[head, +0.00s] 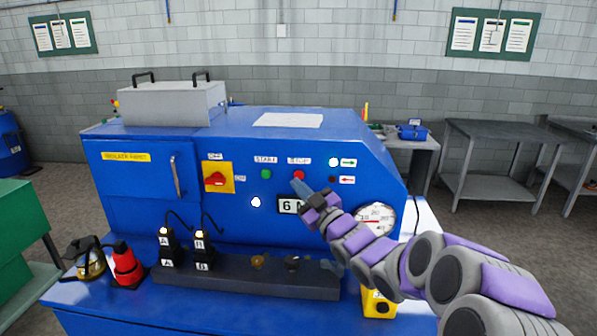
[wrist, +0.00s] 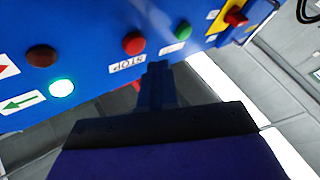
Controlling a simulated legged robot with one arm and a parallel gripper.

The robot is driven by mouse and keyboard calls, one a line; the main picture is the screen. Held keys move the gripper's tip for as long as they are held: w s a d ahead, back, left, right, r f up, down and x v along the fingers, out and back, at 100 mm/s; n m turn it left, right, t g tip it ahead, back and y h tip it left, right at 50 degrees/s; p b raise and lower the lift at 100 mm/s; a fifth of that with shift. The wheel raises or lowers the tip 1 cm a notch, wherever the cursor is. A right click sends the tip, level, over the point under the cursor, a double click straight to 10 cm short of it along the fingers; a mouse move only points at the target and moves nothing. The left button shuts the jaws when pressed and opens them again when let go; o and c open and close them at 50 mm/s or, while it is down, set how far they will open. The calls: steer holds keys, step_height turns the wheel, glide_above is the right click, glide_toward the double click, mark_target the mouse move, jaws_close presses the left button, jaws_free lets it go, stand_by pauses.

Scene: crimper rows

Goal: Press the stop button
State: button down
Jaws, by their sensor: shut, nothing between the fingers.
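The red stop button (head: 299,175) is on the front of the blue machine, under its STOP label (head: 299,161). In the wrist view, which is turned over, the button (wrist: 134,43) and its label (wrist: 128,66) are clear of my fingers. My gripper (head: 299,187) is shut and empty, its tips just below the button in the head view. In the wrist view my gripper's tips (wrist: 158,68) lie beside the label, between the stop button and the green start button (wrist: 183,30). No contact with the button shows; the exact gap to the panel cannot be told.
The green start button (head: 267,174) is left of the stop button, and a red rotary switch on a yellow plate (head: 217,178) is further left. A lit white lamp and a dark one sit to the right.

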steer(key=shift+w, duration=0.6)
steer(key=shift+w+p, duration=0.1)
steer(key=shift+p, duration=0.25)
stand_by(1.3)
steer(key=shift+w, duration=0.25)
steer(key=shift+w+d+r+p, duration=0.1)
steer(key=shift+w+r+p, duration=0.05)
steer(key=shift+w+p, duration=0.35)
stand_by(0.8)
steer(key=shift+s, duration=0.15)
steer(key=shift+s+b, duration=0.5)
steer(key=shift+s, duration=0.25)
